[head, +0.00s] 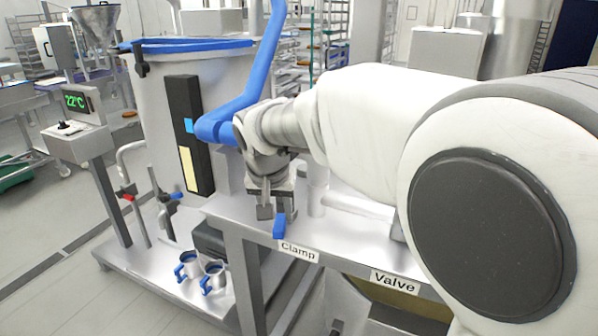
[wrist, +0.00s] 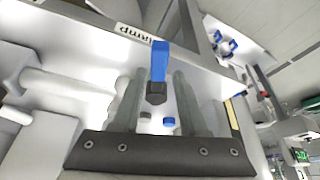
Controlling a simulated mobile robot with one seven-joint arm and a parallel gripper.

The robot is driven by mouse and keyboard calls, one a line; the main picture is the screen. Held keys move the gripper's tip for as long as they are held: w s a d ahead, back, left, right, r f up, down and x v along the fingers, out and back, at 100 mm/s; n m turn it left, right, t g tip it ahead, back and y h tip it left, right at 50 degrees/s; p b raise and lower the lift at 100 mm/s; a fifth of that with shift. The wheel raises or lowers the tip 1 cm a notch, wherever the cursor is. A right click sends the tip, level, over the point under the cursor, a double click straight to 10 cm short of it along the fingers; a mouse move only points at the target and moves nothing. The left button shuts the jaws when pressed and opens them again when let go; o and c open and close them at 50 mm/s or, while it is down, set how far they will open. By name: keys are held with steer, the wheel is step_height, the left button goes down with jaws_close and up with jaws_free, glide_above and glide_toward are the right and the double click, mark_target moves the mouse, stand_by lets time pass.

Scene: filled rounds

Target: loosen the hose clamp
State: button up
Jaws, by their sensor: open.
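The hose clamp shows as a blue lever (head: 279,227) at the table edge, just above the "Clamp" label. In the wrist view the blue lever (wrist: 160,60) rises from a dark nut-like base (wrist: 157,94). My gripper (head: 275,208) is just above and behind the lever in the head view. In the wrist view its two grey fingers (wrist: 159,80) are apart, and the lever shows between them with gaps on both sides. I cannot tell how deep the lever sits between the fingers. The hose and the clamp's band are hidden.
A steel table (head: 335,249) carries "Clamp" and "Valve" labels, with white pipes (head: 357,206) behind. A large vessel (head: 155,110) with a blue rim stands at left. Two mugs (head: 212,277) with blue handles sit on the low platform. A display post (head: 80,125) stands far left.

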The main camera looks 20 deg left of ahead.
steer(key=v, duration=1.4)
steer(key=shift+r, duration=0.1)
